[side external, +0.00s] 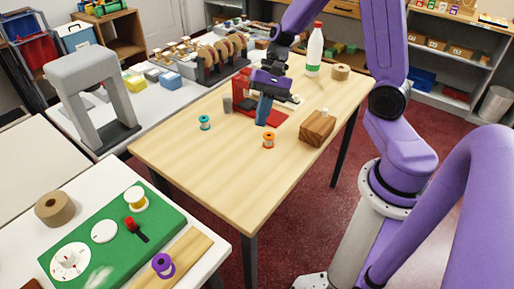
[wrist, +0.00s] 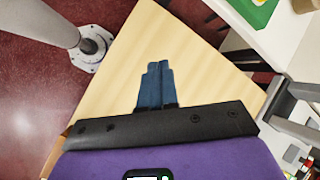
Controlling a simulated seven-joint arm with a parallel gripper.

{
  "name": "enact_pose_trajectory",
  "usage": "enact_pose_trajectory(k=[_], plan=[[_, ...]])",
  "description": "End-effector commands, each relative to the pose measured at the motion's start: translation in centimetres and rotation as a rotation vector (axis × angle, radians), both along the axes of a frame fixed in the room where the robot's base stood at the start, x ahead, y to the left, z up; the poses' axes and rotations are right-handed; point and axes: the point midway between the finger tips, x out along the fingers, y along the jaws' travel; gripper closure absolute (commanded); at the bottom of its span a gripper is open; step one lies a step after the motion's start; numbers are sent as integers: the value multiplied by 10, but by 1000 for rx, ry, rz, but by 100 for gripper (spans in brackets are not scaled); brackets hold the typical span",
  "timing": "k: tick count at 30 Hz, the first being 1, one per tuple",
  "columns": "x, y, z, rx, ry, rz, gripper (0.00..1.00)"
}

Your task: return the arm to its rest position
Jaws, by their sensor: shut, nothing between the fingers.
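My gripper (side external: 264,110) is over the wooden table (side external: 190,160) in the side external view, with its blue fingers pointing down. In the wrist view the fingers (wrist: 157,84) are pressed together with nothing between them, above bare table top. The side external view does not show clearly how high the fingertips are above the table. My purple arm reaches in from the right.
Near my gripper are a teal spool (side external: 205,122), an orange spool (side external: 268,141), a wooden block (side external: 317,128), a grey cylinder (side external: 227,104) and a red stand (side external: 243,92). A white bottle (side external: 314,50) stands farther back. The table's near-left part is clear.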

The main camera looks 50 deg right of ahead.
Motion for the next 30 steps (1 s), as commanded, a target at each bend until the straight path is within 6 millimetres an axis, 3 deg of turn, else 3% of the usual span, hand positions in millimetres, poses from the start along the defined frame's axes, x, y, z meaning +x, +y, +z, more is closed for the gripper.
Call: enact_pose_trajectory(k=[6,15,24,30], plan=[[-62,34,16,-90,-127,486,100],[-135,45,32,-192,-330,1127,100],[-177,36,45,-266,-553,1655,100],[-184,33,48,-286,-621,1795,100]])
